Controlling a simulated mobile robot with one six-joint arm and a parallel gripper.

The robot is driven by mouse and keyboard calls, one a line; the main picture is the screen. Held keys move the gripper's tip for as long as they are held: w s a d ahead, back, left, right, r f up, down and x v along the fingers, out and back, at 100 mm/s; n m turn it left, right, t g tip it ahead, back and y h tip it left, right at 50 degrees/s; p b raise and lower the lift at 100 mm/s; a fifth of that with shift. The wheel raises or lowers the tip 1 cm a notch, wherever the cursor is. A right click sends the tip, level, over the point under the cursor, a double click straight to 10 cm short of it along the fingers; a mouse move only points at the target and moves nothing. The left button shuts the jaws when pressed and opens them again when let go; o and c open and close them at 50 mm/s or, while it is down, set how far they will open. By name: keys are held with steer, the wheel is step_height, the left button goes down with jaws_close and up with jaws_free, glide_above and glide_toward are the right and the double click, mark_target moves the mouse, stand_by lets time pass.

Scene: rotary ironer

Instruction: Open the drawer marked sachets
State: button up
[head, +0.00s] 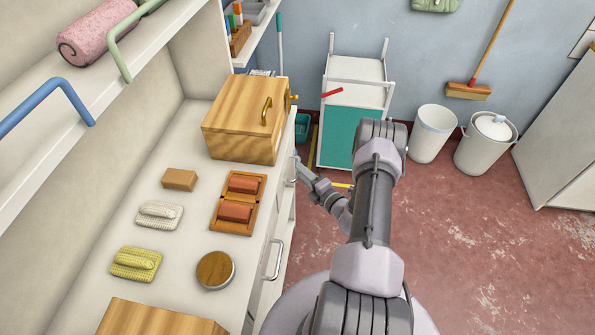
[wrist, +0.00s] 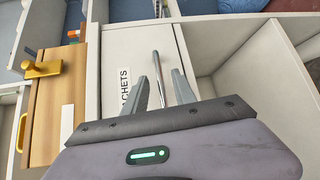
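The fingers are open, one on each side of the bar, with visible gaps. I cannot tell how deep the bar sits between them. The drawer looks shut. In the head view my gripper (head: 302,168) is at the counter's front edge, beside the wooden box; the drawer front is mostly hidden there.
A wooden box (head: 238,140) with brass fittings stands on the counter (head: 183,262) above the drawer. Another drawer handle (head: 275,260) sticks out nearer. An open compartment (wrist: 255,75) lies right of the drawer in the wrist view.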

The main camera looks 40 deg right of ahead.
steer(key=shift+w+d+f+b, duration=0.1)
steer(key=shift+w+b, duration=0.05)
steer(key=shift+w, duration=0.8)
steer(key=shift+w+d+f+b, duration=0.1)
steer(key=shift+w+b, duration=0.05)
steer(key=shift+w, duration=0.75)
jaws_close()
steer(key=shift+a, duration=0.1)
